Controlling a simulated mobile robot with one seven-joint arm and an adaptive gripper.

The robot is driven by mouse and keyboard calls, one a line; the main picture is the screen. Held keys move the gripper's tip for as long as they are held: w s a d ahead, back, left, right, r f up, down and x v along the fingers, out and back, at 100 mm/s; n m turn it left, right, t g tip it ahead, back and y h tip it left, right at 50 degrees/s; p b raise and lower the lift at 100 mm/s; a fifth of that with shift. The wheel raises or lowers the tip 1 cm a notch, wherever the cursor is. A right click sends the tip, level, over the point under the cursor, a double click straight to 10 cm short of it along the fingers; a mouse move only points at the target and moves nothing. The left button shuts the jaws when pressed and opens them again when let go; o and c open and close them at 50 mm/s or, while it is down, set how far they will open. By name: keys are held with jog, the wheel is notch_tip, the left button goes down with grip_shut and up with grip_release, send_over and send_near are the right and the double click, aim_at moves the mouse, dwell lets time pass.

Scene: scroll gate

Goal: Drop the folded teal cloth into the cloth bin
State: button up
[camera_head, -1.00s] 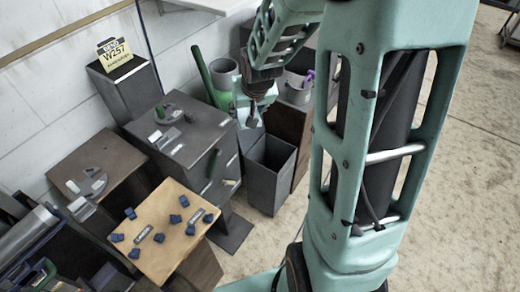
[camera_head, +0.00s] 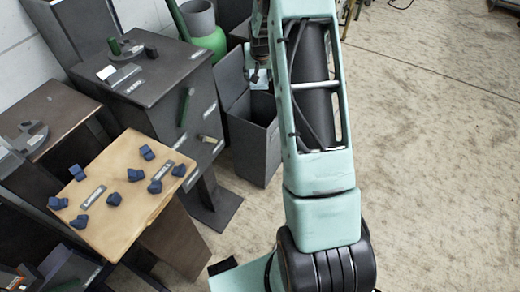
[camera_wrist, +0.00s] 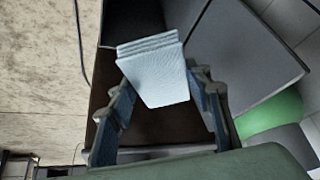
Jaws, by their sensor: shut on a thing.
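The folded teal cloth (camera_wrist: 155,70) is pale, layered and held between the two fingers of my gripper (camera_wrist: 160,100) in the wrist view. In the head view the cloth (camera_head: 259,79) is a small pale patch below my gripper, largely hidden by my arm. A tall dark grey open-topped box (camera_head: 256,152), which looks like the cloth bin, stands on the floor. My gripper appears over the back part of its opening; the exact height above the rim cannot be told.
A dark cabinet (camera_head: 150,70) stands left of the box, with a green cylinder (camera_head: 205,38) behind. A tan table (camera_head: 130,205) with several blue pieces is at the lower left. Open floor (camera_head: 430,150) lies to the right.

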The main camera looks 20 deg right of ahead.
aim_at(263, 83)
notch_tip(263, 83, down, 10)
jog(key=w+d+b, duration=0.1)
jog(key=d+b, duration=0.1)
jog(key=b, duration=0.3)
jog(key=shift+w, duration=0.2)
jog(key=o, duration=1.1)
jog(key=shift+f, duration=0.1)
jog(key=v, duration=1.2)
jog(key=shift+a, duration=0.1)
